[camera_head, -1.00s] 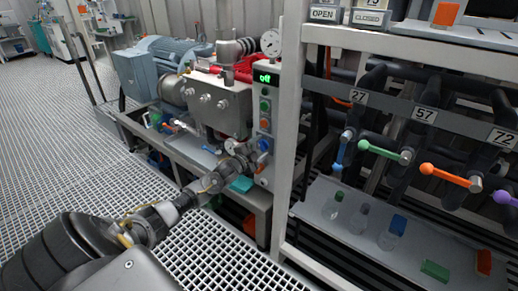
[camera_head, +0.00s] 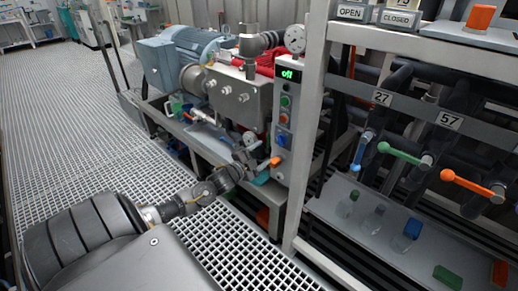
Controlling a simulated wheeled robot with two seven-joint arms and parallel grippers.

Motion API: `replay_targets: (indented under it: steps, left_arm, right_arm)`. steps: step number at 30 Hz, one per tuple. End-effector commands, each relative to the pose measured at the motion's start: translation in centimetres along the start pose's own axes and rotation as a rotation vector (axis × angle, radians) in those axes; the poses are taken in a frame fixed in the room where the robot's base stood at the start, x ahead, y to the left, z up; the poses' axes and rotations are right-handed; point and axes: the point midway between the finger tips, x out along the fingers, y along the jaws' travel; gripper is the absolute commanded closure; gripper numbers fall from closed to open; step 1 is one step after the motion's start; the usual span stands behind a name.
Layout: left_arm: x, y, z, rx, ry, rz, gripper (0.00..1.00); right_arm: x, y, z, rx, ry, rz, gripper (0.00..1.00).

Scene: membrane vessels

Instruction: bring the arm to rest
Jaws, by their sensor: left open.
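My left arm (camera_head: 160,212) reaches in from the lower left. Its left gripper (camera_head: 249,147) is open, just left of the grey control panel (camera_head: 291,150), with a small gap between them. I see nothing held in it. My right gripper is not in view.
A pump skid with a blue motor (camera_head: 185,55) and a pressure gauge (camera_head: 295,38) stands behind the gripper. A pale frame post (camera_head: 308,140) and a rack with coloured valve handles (camera_head: 400,153) are at right. Open grating floor (camera_head: 70,120) lies at left.

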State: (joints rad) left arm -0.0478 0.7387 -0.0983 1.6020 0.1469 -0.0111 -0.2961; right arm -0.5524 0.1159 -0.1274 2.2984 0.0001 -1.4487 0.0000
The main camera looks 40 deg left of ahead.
Motion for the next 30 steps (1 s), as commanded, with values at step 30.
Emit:
replay_targets:
  steps: [30]
  left_arm:
    - [-2.3,4.3,1.7,-0.167,-0.334,0.143,0.36]
  right_arm:
    - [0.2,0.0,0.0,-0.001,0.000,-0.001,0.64]
